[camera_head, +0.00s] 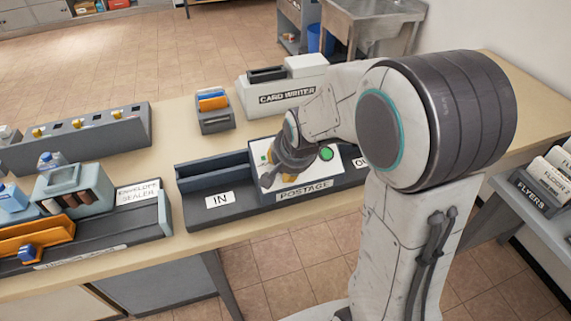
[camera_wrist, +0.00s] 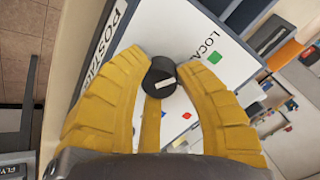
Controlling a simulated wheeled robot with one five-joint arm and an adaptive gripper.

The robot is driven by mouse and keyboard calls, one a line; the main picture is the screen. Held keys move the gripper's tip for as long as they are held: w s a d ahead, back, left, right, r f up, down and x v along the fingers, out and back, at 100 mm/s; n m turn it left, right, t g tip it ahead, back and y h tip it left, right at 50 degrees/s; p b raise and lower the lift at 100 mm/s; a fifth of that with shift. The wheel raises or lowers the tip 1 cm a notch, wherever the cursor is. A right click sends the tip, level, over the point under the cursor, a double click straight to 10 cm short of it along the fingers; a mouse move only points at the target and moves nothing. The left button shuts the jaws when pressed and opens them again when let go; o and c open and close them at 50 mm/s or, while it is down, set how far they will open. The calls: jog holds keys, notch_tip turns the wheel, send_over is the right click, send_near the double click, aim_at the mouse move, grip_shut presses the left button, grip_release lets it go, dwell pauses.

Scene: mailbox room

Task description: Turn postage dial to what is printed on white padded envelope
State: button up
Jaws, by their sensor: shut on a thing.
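The postage machine (camera_head: 262,148) stands on the table in the head view, with a "POSTAGE" label on its front and a green round spot at its right. My gripper (camera_head: 282,168) is over its white face, and the dial is hidden there. In the wrist view, the black postage dial (camera_wrist: 158,72) with a white mark sits between the yellow fingers of my gripper (camera_wrist: 162,80), which is shut on it. The word "LOCAL" and a small green mark (camera_wrist: 214,57) are printed beside it. Other dial markings are partly covered. I cannot identify the white padded envelope.
An envelope sealer (camera_head: 150,212) stands to the left. A card writer (camera_head: 285,96) and a small tray (camera_head: 214,122) with orange and blue items are behind. A grey unit (camera_head: 85,140) is at the far left. A flyers rack (camera_head: 532,195) is at the right.

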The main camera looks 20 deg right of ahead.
grip_shut()
jog(key=shift+f+m+b, duration=0.25)
jog(key=shift+m+b, duration=0.05)
jog(key=shift+b, duration=0.55)
jog(key=shift+m+b, duration=0.3)
jog(key=shift+b, duration=0.45)
jog(key=shift+r, duration=0.15)
jog(key=shift+a, duration=0.1)
jog(key=o, duration=0.7)
grip_release()
jog(key=shift+o, duration=0.2)
jog(key=shift+r, duration=0.2)
jog(key=v, duration=1.1)
jog(key=shift+s+r, duration=0.25)
jog(key=shift+r, duration=0.05)
